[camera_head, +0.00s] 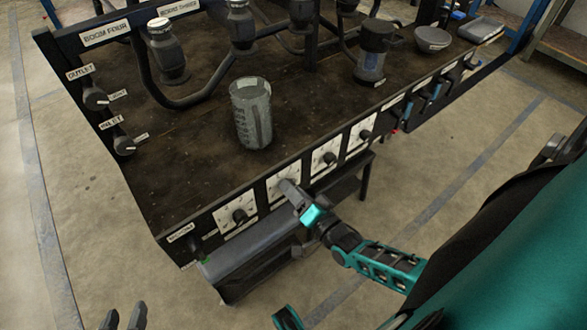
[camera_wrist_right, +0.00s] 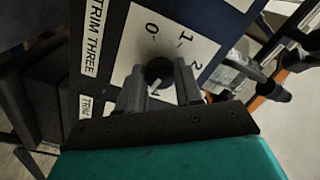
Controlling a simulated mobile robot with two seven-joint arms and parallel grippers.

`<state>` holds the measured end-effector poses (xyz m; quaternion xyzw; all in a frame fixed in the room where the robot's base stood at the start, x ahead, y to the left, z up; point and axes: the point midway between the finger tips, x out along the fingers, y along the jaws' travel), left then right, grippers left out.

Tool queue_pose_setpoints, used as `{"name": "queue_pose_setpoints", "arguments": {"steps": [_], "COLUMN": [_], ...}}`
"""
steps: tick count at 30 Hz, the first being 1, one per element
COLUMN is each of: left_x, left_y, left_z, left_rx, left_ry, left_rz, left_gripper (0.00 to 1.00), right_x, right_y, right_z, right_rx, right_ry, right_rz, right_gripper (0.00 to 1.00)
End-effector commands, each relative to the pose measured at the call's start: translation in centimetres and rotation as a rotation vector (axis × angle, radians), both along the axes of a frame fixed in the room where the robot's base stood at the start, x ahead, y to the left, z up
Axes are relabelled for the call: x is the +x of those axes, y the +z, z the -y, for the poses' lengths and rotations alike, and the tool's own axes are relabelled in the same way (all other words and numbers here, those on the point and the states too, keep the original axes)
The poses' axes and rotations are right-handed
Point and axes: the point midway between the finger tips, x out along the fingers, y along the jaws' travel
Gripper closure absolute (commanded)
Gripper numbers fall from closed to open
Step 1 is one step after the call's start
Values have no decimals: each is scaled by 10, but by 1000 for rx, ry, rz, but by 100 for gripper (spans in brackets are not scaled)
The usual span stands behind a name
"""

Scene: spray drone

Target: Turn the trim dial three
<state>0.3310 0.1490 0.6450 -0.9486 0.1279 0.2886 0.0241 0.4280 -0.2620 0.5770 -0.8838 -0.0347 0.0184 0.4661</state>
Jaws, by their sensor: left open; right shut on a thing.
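The trim dial three (camera_wrist_right: 159,72) is a black round knob on a white plate, beside the label "TRIM THREE" (camera_wrist_right: 92,48) in the right wrist view. The numbers 0, 1 and 2 show around it. A white pointer line shows at the knob's lower side; the mark beside it is partly hidden by the fingers. My right gripper (camera_wrist_right: 159,92) is shut on the dial, one finger on each side. In the head view my right gripper (camera_head: 291,190) covers the dial on the bench's front panel. My left gripper (camera_head: 123,317) is open and empty at the bottom left, away from the bench.
Similar dials (camera_head: 240,216) (camera_head: 329,159) sit on either side along the front panel. A grey ribbed cup (camera_head: 252,113) stands on the dark bench top (camera_head: 190,165). Outlet and inlet knobs (camera_head: 96,98) are on the left edge. A grey box (camera_head: 245,268) stands below the panel.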

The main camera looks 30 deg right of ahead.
Motion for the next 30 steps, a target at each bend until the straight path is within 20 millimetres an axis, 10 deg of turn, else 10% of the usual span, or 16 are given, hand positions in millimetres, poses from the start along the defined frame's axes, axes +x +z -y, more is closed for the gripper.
{"name": "queue_pose_setpoints", "arguments": {"steps": [30], "left_x": [-1], "left_y": [-8], "left_z": [0], "left_rx": [1], "left_ry": [0], "left_rz": [-4], "left_gripper": [57], "right_x": [0], "right_y": [0], "right_z": [0], "right_rx": [319], "right_ry": [-1], "right_rz": [-25], "right_gripper": [96]}}
